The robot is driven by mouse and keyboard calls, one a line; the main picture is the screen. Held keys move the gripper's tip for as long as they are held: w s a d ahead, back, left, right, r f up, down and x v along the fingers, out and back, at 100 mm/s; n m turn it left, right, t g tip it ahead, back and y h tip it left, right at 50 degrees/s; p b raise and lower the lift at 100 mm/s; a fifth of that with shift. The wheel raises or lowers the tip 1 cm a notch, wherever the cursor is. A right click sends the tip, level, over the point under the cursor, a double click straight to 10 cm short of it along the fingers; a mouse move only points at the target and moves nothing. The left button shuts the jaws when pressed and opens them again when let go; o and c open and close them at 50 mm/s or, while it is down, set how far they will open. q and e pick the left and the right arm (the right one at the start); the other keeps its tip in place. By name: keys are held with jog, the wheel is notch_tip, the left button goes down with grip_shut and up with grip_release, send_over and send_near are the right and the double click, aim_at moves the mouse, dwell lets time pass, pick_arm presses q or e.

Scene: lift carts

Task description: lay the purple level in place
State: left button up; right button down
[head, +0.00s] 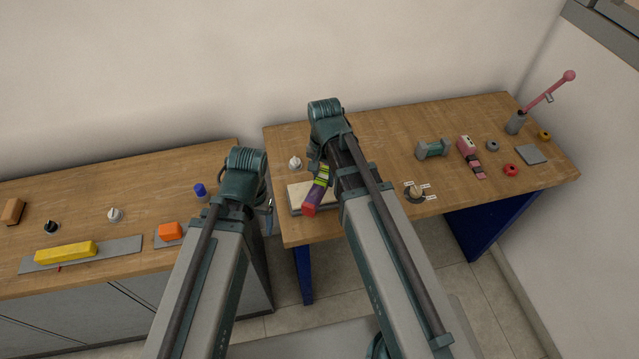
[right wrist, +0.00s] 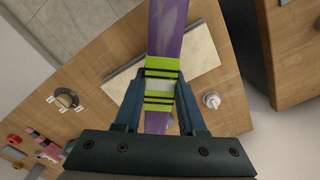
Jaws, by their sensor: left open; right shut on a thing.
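The right table (head: 385,135) holds a white knob (head: 295,162), a round dial (head: 414,193), a green-grey block (head: 432,148), a pink tool (head: 467,147) and a pink-handled lever (head: 546,95). The left table has a yellow bar (head: 65,252), an orange block (head: 170,231) and a blue cylinder (head: 200,190).

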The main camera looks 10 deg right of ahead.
jog(key=m, duration=0.2)
jog(key=w+d+m, duration=0.1)
jog(key=m, duration=0.1)
jog(key=w+m, duration=0.1)
jog(key=m, duration=0.1)
jog(key=shift+w+d+r+p, duration=0.25)
jog(key=shift+d+r+p, duration=0.05)
jog(key=shift+r+p, duration=0.1)
pick_arm(q)
jog(key=shift+w+r, duration=0.55)
jog(key=shift+r, duration=0.05)
pick_arm(e)
jog(key=m, duration=0.2)
jog(key=w+d+m, duration=0.1)
jog(key=m, duration=0.1)
jog(key=shift+w+d+r+m, duration=0.1)
jog(key=shift+w+r+m, duration=0.1)
jog(key=shift+m, duration=0.2)
pick_arm(q)
notch_tip(320, 180, down, 8)
jog(key=b, duration=0.7)
jog(key=shift+b, duration=0.35)
pick_arm(e)
notch_tip(320, 180, down, 8)
jog(key=shift+r, duration=0.1)
pick_arm(q)
jog(key=shift+f+b, duration=0.4)
jog(key=shift+b, duration=0.1)
pick_arm(e)
jog(key=shift+f, duration=0.55)
